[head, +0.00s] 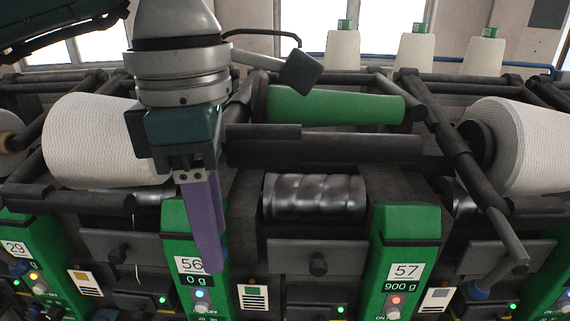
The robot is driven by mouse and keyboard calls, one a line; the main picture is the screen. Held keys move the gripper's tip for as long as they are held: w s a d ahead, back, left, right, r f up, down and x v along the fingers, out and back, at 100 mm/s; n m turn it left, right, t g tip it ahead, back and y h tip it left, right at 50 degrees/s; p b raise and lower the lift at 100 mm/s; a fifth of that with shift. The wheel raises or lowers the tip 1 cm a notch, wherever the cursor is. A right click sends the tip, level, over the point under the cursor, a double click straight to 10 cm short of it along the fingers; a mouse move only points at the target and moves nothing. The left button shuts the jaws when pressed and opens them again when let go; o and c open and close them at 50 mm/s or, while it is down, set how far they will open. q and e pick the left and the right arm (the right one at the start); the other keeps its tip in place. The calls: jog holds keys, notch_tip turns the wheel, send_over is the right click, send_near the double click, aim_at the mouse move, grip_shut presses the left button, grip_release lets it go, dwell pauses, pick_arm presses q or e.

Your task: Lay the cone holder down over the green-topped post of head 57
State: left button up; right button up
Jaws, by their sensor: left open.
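The cone holder of head 57 shows as a dark bar (360,148) raised behind the metal drum, with a bare green cone (330,106) lying behind it. The green-topped post of head 57 (408,222) stands in front and to the right, reading 900 g; nothing lies over its top. My left gripper (208,262) points down in front of the post of head 56, left of the drum and the holder. It is open and empty. Its purple fingers overlap in this view, so the gap is hidden. My right gripper is not in view.
Large white yarn cones sit at the left (88,140) and right (525,145). A grooved drum (315,196) lies below the holder. A bent dark arm (505,235) juts forward right of post 57. Several white cones (415,55) stand behind. The space before post 57 looks clear.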

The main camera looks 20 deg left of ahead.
pick_arm(q)
notch_tip(320, 180, up, 8)
jog(key=b, duration=0.2)
jog(key=shift+a+f+b, duration=0.1)
jog(key=shift+f+b, duration=0.05)
jog(key=shift+b, duration=0.25)
jog(key=shift+r, duration=0.55)
dwell(0.3)
